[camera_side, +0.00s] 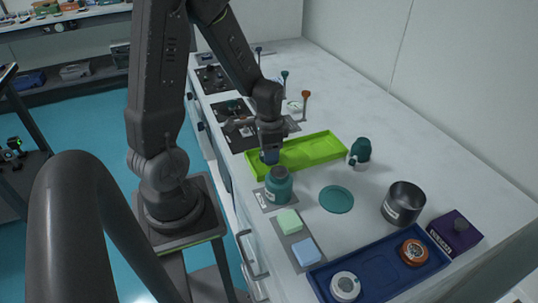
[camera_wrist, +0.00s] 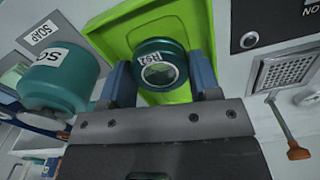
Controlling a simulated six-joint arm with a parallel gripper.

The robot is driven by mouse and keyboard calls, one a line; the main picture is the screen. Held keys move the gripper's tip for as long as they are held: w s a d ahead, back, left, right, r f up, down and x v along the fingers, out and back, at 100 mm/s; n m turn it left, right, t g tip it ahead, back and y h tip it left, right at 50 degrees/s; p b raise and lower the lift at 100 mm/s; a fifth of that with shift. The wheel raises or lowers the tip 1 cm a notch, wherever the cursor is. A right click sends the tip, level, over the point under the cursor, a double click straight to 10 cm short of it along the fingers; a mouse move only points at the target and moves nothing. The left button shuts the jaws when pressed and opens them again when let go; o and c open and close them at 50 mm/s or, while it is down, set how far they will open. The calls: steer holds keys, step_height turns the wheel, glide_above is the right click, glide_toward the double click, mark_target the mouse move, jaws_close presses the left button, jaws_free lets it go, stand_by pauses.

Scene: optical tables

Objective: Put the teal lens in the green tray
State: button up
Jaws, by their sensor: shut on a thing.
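My gripper (camera_side: 270,155) is over the near left end of the green tray (camera_side: 318,152) on the white bench. In the wrist view my gripper (camera_wrist: 160,78) has its blue fingers shut on the teal lens (camera_wrist: 160,58), a round teal piece with a pale labelled ring and a glassy centre. The green tray (camera_wrist: 112,38) lies behind the lens there. In the side view the lens is mostly hidden by the fingers. I cannot tell whether it touches the tray floor.
A teal soap jar (camera_side: 278,187) stands just in front of the tray and close to my gripper. A teal bottle (camera_side: 360,150) is at the tray's right end. A teal disc (camera_side: 336,199), dark pot (camera_side: 403,203) and blue tray (camera_side: 378,282) lie nearer. The back right bench is clear.

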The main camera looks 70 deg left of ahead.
steer(key=shift+f, duration=0.9)
steer(key=shift+f, duration=0.1)
steer(key=o, duration=0.7)
steer(key=shift+o, duration=0.2)
step_height(320, 180, up, 12)
steer(key=s+d+r+n+t, duration=0.1)
steer(key=s+d+r+t, duration=0.1)
steer(key=d+r, duration=0.3)
steer(key=s+d+r+n+t, duration=0.1)
steer(key=s+d+r+t, duration=0.2)
steer(key=d+r, duration=0.3)
steer(key=s+d, duration=0.1)
steer(key=d, duration=0.3)
steer(key=shift+s+t, duration=0.15)
steer(key=shift+t, duration=0.15)
